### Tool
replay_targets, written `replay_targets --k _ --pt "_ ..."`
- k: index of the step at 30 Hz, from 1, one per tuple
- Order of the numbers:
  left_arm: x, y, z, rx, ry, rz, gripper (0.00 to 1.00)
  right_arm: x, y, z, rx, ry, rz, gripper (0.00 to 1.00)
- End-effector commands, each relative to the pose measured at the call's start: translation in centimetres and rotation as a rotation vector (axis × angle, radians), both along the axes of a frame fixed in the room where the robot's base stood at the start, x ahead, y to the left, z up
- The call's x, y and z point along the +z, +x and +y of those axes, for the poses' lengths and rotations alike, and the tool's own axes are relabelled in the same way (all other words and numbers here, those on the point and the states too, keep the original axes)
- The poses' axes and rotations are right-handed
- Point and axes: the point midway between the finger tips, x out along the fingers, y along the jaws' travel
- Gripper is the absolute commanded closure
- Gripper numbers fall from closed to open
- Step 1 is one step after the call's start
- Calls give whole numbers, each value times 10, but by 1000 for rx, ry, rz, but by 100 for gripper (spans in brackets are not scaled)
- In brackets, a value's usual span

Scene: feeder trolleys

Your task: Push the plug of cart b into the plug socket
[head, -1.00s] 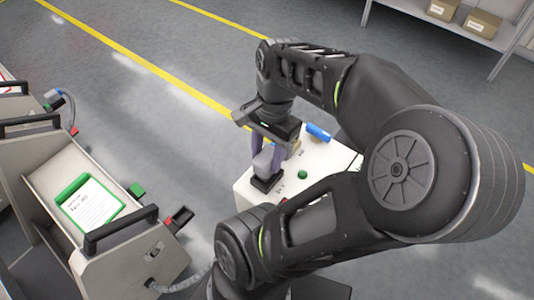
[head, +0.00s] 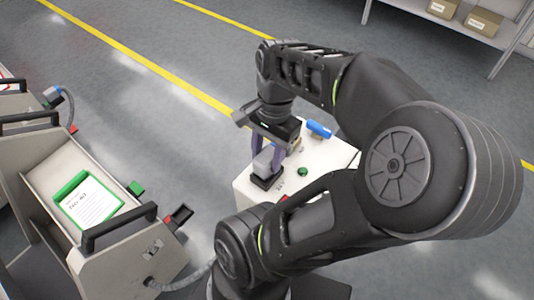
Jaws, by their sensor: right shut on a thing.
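My right gripper (head: 266,160) points down over the white cabinet top at the centre of the head view. Its purple fingers are shut on a grey plug (head: 264,159). The plug stands upright at a black plug socket (head: 266,183) on the cabinet top; I cannot tell how deep it sits. A cart (head: 138,262) with a black handle and a green-framed card stands at the lower left, with a grey cable (head: 190,281) running from its side. The card's writing is too small to read surely. My left gripper is not in view.
The white cabinet (head: 325,158) also carries a green button (head: 302,172) and a blue cylindrical part (head: 319,130). A shelf with boxes (head: 483,21) is at the upper right. The floor behind is clear.

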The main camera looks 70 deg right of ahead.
Motion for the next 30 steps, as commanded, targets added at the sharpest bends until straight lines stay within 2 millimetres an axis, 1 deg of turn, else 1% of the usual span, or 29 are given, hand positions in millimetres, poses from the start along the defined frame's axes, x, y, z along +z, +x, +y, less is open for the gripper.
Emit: replay_targets --k 11,12,20,27,30 --pt "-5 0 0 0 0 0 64 -6 0 0 0 0 0 100" --pt "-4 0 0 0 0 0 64 -5 0 0 0 0 -1 57" --pt "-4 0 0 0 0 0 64 -5 0 0 0 0 0 36" --pt "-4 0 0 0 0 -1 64 -5 0 0 0 0 0 35" --pt "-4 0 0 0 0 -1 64 -3 0 -1 0 0 0 35"
